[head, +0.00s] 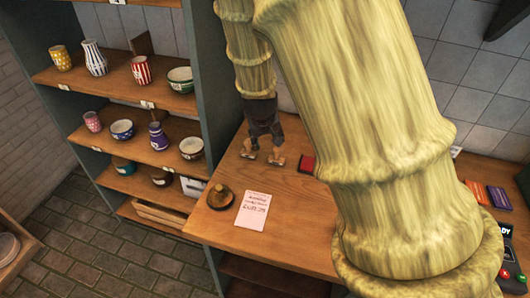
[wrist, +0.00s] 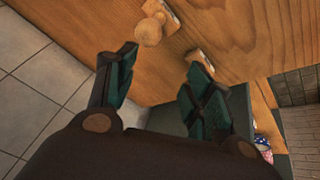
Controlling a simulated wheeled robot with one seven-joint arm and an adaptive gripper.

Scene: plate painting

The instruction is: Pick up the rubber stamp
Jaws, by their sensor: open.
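A red pad (head: 307,163) lies right of my gripper, partly hidden by my arm. A shelf unit (head: 150,156) with cups and bowls stands left. Orange and purple pads (head: 487,195) and a dark device (head: 509,241) are far right.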

